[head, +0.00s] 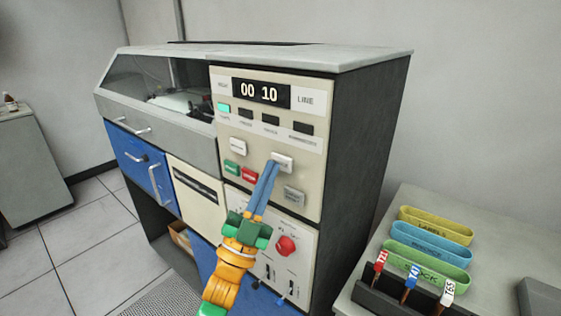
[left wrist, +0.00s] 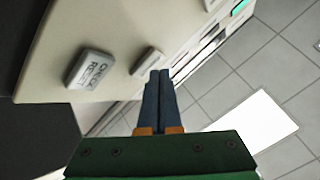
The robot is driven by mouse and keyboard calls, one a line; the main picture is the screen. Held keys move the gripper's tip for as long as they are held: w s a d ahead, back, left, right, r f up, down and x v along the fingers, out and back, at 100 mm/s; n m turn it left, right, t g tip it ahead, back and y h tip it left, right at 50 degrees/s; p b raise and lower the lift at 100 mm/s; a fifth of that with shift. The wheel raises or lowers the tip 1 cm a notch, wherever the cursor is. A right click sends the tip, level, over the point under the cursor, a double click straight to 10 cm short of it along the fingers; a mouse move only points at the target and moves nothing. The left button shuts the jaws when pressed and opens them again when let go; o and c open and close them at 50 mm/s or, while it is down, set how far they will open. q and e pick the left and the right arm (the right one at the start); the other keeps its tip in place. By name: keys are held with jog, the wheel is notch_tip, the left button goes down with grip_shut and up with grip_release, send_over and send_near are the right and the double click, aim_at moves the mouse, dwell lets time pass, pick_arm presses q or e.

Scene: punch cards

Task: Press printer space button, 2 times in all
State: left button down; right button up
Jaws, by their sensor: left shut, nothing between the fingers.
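The printer (head: 362,140) shows a cream control panel with several buttons. The light grey button that seems to be the space button (head: 281,162) is on the panel's middle right; its label is too small to read surely. It also shows in the left wrist view (left wrist: 148,61). My left gripper (head: 272,166) is shut and empty, its blue fingers pointing up at this button and covering its left edge. In the left wrist view the fingertips (left wrist: 159,74) are close beside the button; I cannot tell whether they touch. My right gripper is not in view.
The display (head: 262,93) reads 00 10. A check reset button (head: 294,195) is below the grey one; green (head: 231,167) and red (head: 250,175) buttons are left. A side table (head: 420,198) with coloured trays stands right.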

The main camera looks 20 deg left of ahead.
pick_arm(q)
jog(key=shift+s+a, duration=0.15)
jog(key=shift+s, duration=0.2)
jog(key=s, duration=0.1)
jog(key=s+a+p, duration=0.1)
jog(key=s, duration=0.1)
jog(key=s+p, duration=0.1)
jog(key=shift+s+a, duration=0.35)
dwell(2.3)
